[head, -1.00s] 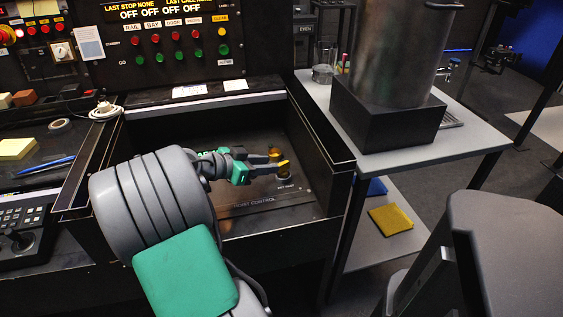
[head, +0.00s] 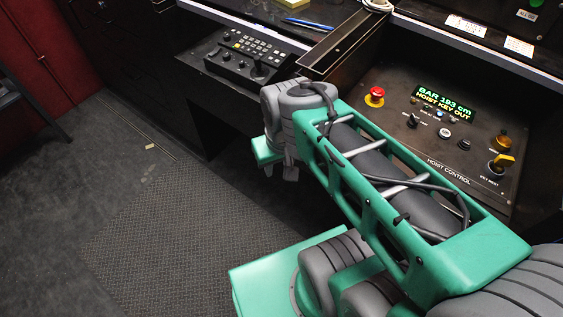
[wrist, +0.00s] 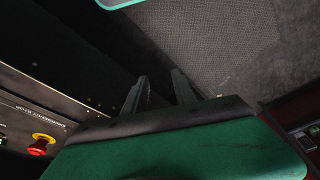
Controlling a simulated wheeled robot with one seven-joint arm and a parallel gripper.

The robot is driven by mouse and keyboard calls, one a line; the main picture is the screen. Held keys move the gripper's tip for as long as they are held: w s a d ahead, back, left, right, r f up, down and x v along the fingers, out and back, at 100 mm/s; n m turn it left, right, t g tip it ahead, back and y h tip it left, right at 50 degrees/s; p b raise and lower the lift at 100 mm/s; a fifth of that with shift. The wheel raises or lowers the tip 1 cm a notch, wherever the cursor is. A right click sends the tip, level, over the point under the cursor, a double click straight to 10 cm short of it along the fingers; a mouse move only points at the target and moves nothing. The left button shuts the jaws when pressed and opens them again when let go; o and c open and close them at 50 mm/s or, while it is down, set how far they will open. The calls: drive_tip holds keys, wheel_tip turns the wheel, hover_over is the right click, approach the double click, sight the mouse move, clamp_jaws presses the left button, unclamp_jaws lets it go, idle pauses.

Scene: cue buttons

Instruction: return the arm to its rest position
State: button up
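My arm is folded across the lower right of the head view, its green and grey links in front of the desk. My gripper shows in the wrist view (wrist: 160,92), with its two dark fingers apart and nothing between them. In the head view the hand hangs mostly hidden behind the grey wrist joint. The hoist control panel (head: 437,146) lies to the right of the wrist, partly covered by my arm.
A red emergency stop button (head: 375,97) stands on the panel and also shows in the wrist view (wrist: 40,144). The display (head: 444,103) reads "BAR 193 cm, HOIST KEY OUT". A black keypad console (head: 243,57) is on the desk. The floor (head: 140,200) at left is open.

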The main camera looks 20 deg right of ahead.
wheel_tip(320, 180, up, 22)
drive_tip(key=w+p, duration=0.1)
drive_tip(key=p, duration=1.9)
drive_tip(key=shift+a+r+t, duration=0.15)
drive_tip(key=shift+t, duration=0.25)
